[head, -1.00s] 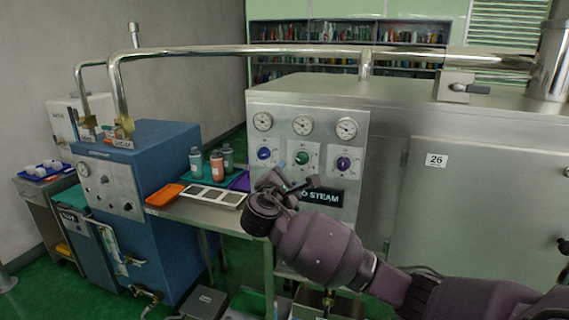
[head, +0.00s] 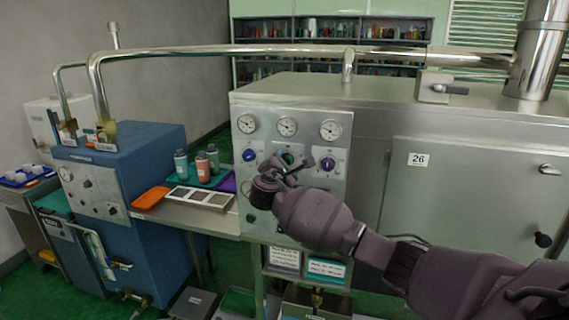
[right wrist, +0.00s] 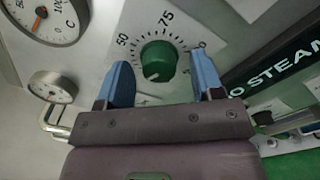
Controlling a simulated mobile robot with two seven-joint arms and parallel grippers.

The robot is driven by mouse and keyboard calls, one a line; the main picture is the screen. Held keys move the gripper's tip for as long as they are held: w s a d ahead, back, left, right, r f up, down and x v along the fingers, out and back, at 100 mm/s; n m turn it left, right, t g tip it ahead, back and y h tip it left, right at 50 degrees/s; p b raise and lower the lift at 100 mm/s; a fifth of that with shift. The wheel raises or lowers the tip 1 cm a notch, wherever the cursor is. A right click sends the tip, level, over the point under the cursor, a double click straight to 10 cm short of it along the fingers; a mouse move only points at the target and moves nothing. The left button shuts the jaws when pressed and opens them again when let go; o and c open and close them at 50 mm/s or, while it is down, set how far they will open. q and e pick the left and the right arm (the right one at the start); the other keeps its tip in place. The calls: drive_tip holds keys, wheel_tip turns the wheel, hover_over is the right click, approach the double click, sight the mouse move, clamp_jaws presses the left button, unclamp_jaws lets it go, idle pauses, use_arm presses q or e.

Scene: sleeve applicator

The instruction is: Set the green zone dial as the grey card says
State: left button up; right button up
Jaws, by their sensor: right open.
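The green zone dial (head: 288,159) is the middle of three knobs on the steel panel, partly hidden by my right gripper (head: 290,167) in the head view. In the right wrist view, the green dial (right wrist: 157,60) sits between the blue fingers of my open right gripper (right wrist: 160,66), which show on either side of it. Its scale shows 50 at upper left and 75 near the top; a finger partly covers the right end. A small pale mark shows on the knob's lower part. A pale grey card (head: 285,258) hangs below the panel, its writing too small to read.
A blue knob (head: 249,155) and a purple-blue knob (head: 327,164) flank the green dial, with gauges (head: 287,126) above. A teal card (head: 327,269) hangs beside the grey one. A side table (head: 180,214) with bottles and trays stands left.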

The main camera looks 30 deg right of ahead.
drive_tip(key=shift+c, duration=0.2)
drive_tip(key=c, duration=0.9)
use_arm(q)
drive_tip(key=shift+f+b, duration=0.1)
drive_tip(key=shift+b, duration=0.25)
use_arm(e)
drive_tip(key=shift+f+m, duration=0.1)
drive_tip(key=shift+m, duration=0.2)
use_arm(q)
wheel_tip(320, 180, down, 6)
drive_tip(key=w+b, duration=0.1)
drive_tip(key=b, duration=0.6)
drive_tip(key=shift+d, duration=0.15)
use_arm(e)
drive_tip(key=m, duration=1.2)
drive_tip(key=shift+m, duration=0.3)
use_arm(q)
drive_tip(key=shift+s+f, duration=0.1)
